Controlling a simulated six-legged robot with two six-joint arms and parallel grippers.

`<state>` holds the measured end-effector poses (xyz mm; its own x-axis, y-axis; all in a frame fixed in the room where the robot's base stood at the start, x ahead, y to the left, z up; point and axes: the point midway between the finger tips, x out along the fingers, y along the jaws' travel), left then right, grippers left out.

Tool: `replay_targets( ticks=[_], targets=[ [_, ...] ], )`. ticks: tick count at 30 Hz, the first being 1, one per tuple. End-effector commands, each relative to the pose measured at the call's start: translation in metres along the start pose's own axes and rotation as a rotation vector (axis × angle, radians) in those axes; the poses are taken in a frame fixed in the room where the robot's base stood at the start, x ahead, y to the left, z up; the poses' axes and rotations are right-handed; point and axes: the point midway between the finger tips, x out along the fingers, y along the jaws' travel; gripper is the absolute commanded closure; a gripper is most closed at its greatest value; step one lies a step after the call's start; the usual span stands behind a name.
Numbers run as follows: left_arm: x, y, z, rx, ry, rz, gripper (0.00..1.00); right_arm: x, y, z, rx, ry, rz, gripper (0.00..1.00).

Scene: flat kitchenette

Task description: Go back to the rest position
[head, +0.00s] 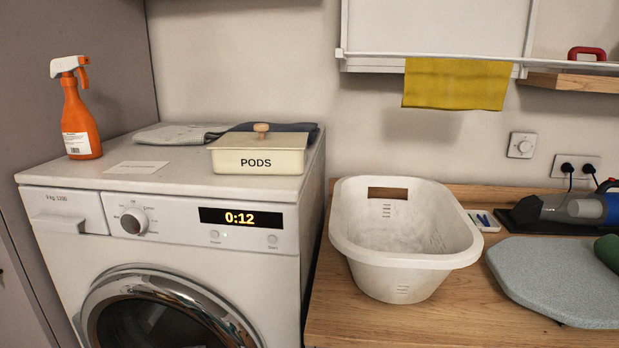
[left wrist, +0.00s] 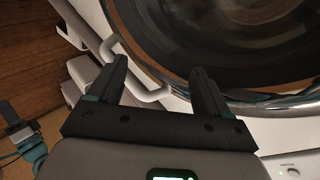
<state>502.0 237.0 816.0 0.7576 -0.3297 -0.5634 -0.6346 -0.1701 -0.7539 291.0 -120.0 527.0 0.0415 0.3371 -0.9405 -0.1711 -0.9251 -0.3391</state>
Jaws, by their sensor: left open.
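I cannot tell whether a finger touches the handle. In the head view the washing machine (head: 190,262) stands at the left, its display reading 0:12 and its round door (head: 165,310) looking shut. Neither gripper shows in the head view, and my right gripper is in no view.
On the machine stand an orange spray bottle (head: 78,120), a PODS box (head: 258,160) and folded cloths (head: 180,134). On the wooden counter (head: 440,325) at the right are a white basket (head: 400,262), a grey-blue board (head: 555,280) and a handheld vacuum (head: 580,209). A yellow cloth (head: 456,84) hangs above.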

Motion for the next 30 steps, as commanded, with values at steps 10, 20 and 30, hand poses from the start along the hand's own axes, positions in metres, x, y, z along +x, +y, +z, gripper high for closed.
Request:
replay_targets(
  ticks=[10, 20, 30],
  targets=[
    [0.08, 0.239, -0.043, -0.8, -0.113, 0.516, 0.22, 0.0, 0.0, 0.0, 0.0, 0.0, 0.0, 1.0],
    [0.044, 0.371, -0.052, -1.531, -0.645, 0.657, 0.22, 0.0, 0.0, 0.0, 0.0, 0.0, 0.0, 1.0],
    [-0.003, 0.314, -0.07, -1.769, -0.793, 0.552, 0.22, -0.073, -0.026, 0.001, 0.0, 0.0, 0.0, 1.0]
  ],
)
